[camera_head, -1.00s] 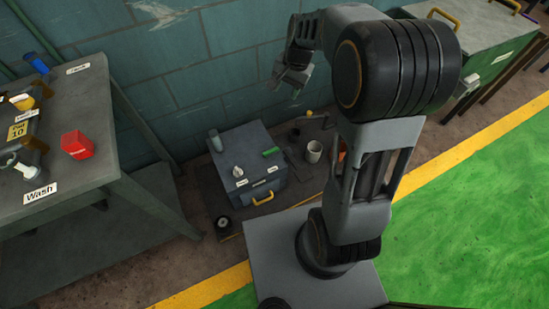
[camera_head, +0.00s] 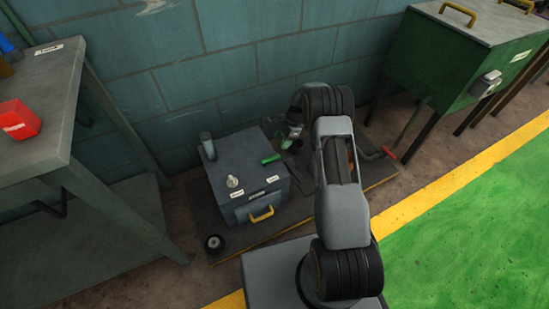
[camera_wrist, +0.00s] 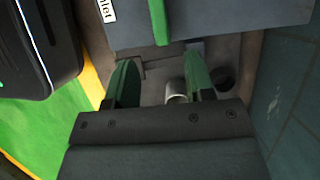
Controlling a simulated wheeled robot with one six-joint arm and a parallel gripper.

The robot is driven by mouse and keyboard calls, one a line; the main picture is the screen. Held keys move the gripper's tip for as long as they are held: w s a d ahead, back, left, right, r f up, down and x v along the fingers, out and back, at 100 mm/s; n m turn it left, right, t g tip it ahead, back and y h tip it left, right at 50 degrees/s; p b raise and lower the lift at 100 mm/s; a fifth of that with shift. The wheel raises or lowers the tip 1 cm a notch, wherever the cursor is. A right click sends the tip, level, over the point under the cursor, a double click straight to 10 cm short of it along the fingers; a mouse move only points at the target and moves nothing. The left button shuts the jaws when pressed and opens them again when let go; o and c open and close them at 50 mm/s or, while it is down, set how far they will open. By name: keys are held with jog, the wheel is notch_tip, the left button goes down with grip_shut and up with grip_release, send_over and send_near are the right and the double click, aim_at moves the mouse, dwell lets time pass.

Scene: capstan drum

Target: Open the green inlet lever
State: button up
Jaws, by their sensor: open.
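The green inlet lever (camera_head: 270,159) is on top of the grey box (camera_head: 224,179), near its right edge. In the wrist view the green lever (camera_wrist: 159,20) juts past the box's edge, beyond the gap between my fingers, beside a label partly cut off and ending in "let". My gripper (camera_wrist: 161,62) is open and empty, its two green-sided fingers spread apart. The lever is not between them. In the head view my gripper (camera_head: 288,138) is small, partly hidden by my arm, just right of and behind the lever.
A grey-white cylinder (camera_wrist: 177,90) stands below my fingers in the wrist view. A workbench (camera_head: 50,120) is left, a green cabinet (camera_head: 470,60) right. The tiled wall is close behind.

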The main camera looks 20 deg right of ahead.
aim_at(274, 157)
jog(key=b+x, duration=0.2)
jog(key=x, duration=0.7)
jog(key=shift+b, duration=0.35)
grip_shut()
